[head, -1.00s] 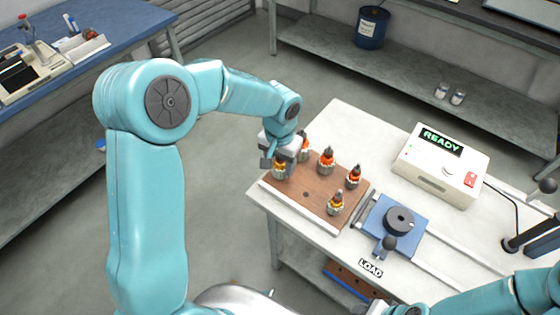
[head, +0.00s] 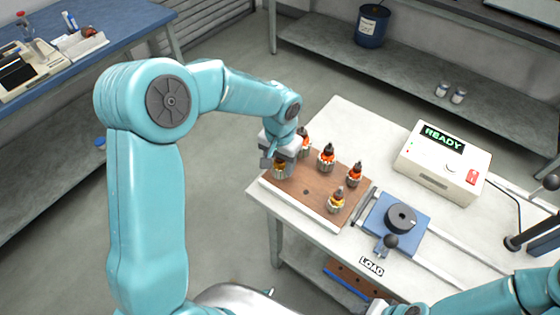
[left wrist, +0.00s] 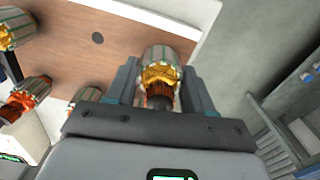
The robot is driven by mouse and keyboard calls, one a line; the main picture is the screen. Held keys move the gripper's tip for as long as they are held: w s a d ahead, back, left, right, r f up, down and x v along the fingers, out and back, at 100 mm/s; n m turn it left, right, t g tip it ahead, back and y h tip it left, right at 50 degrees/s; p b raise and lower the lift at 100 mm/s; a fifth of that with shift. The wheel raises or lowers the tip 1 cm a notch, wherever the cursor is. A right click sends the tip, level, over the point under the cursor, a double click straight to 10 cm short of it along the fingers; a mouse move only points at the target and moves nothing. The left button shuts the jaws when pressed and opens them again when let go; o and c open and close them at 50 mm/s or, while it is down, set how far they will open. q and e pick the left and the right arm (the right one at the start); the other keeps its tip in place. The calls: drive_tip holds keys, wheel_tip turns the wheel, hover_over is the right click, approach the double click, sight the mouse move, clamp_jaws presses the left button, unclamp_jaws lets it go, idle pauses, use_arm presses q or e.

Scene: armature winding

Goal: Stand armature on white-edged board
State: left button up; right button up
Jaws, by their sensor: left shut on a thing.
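The white-edged board (head: 322,186) is a brown wooden plate with holes on the near left part of the white table. My left gripper (head: 278,163) points down at its left corner, shut on an armature with a yellow winding (head: 280,172). The left wrist view shows this armature (left wrist: 160,68) between the two fingers, over the brown board (left wrist: 110,18). I cannot tell whether its lower end touches the board. Orange-wound armatures (head: 326,158) (head: 355,174) and a yellow-wound one (head: 336,201) stand upright on the board. My right gripper is out of view.
A blue fixture (head: 412,218) with a black round hub sits right of the board, beside rails. A control box (head: 441,164) reading READY stands behind it. A bare hole (head: 306,192) shows in the board's near part. The table's left edge lies close to my left gripper.

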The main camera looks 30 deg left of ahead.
use_arm(q)
drive_tip(key=o, duration=1.4)
wheel_tip(320, 180, up, 16)
drive_tip(key=shift+r, duration=0.15)
wheel_tip(320, 180, up, 16)
drive_tip(key=p, duration=0.3)
drive_tip(key=shift+r, duration=0.15)
drive_tip(key=shift+s, duration=0.1)
